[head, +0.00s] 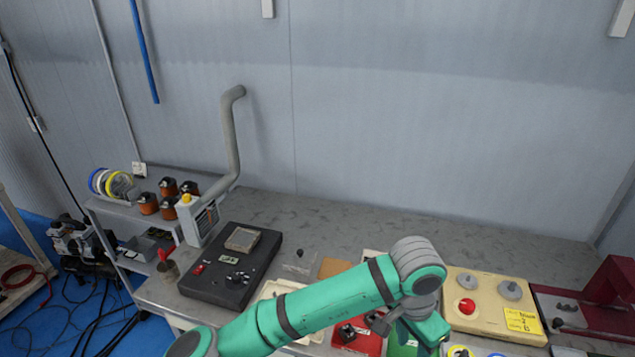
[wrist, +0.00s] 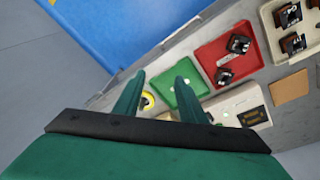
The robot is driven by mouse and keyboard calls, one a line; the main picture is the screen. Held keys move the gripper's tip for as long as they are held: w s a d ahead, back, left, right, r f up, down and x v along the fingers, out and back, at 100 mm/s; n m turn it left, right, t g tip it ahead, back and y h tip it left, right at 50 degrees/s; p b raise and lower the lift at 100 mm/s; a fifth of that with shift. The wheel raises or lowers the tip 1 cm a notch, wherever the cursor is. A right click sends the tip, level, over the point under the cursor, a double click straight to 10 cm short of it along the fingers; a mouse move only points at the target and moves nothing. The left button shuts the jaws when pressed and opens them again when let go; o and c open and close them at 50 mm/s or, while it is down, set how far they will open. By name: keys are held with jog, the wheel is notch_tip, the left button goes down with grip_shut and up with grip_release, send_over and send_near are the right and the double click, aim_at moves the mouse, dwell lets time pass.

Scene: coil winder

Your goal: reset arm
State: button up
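My arm (head: 330,298) is green with grey joints and reaches across the front of the workbench in the head view. My gripper (wrist: 160,80) shows in the wrist view with its two green fingers apart and nothing between them touching either finger. It points down over the front of the bench, above a green tray (wrist: 183,98) with a small white item in it. In the head view the fingers are hidden or cut off at the bottom edge.
A red tray (wrist: 212,52) holds dark parts beside the green one; a cream tray (wrist: 268,22) holds more. A black control box (head: 222,284) stands left, a cream box (head: 470,318) with a red button right. The back strip of the bench (head: 330,219) is clear.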

jog(key=d+r+n+t+h, duration=0.25)
jog(key=d+h, duration=0.35)
jog(key=d, duration=0.3)
jog(key=d+r+n+t+h, duration=0.2)
jog(key=d+r+h, duration=0.3)
jog(key=d, duration=0.4)
jog(key=s+a+f+n+t+y, duration=0.2)
jog(key=a+f+n+t+y, duration=0.3)
jog(key=a+f, duration=0.4)
jog(key=s+a+f+n+t+y, duration=0.25)
jog(key=a+f+n+t, duration=0.4)
jog(key=a, duration=0.35)
jog(key=s+a+f+m+y, duration=0.1)
jog(key=s+a+f+y, duration=0.1)
jog(key=s+a, duration=0.7)
jog(key=s+a+f+m+y, duration=0.1)
jog(key=s+a+m+y, duration=0.1)
jog(key=s+a, duration=0.7)
jog(key=s+y, duration=0.1)
jog(key=s, duration=0.4)
jog(key=shift+a+f+m+g, duration=0.25)
jog(key=shift+f+m+g, duration=0.05)
jog(key=shift+f+g, duration=0.1)
